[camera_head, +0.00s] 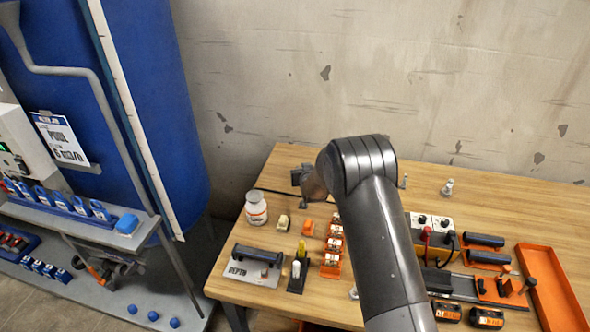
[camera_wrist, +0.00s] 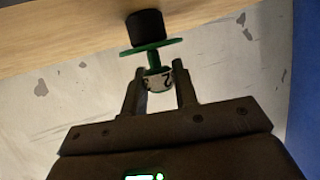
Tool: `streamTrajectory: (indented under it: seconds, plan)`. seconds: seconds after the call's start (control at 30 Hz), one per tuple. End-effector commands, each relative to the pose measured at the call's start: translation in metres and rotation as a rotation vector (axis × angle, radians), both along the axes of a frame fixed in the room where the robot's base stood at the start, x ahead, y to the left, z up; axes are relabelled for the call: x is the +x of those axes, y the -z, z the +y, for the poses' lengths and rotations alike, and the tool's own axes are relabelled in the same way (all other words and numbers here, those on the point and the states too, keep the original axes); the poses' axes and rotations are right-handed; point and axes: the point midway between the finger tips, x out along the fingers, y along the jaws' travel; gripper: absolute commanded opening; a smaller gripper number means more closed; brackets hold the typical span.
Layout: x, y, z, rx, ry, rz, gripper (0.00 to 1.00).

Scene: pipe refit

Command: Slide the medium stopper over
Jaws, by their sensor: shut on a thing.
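In the wrist view my gripper (camera_wrist: 160,76) is shut on a small white collar marked "2" (camera_wrist: 159,82). The collar joins a green stem and a wide green disc (camera_wrist: 152,47), with a black cylinder (camera_wrist: 146,23) beyond it. The black end shows against the wooden edge at the top of the picture; I cannot tell whether it touches anything. I take this piece for the stopper, but its size class cannot be judged. In the head view my gripper (camera_head: 300,177) is over the back left of the workbench, largely hidden by my arm, and the held piece is not clear.
The wooden workbench (camera_head: 470,195) holds a white jar (camera_head: 256,208), a grey depth block (camera_head: 256,262), a red-and-black meter unit (camera_head: 430,240) and an orange tray (camera_head: 552,285). A blue tank (camera_head: 160,110) stands left. The bench's back right is mostly clear.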

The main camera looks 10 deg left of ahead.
Motion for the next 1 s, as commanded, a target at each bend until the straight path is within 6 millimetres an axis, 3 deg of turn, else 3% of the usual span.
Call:
streamTrajectory:
  seconds: [1.0]
  plan:
    - [0.000, -0.001, -0.120, 0.000, 0.001, -0.001, 0.00]
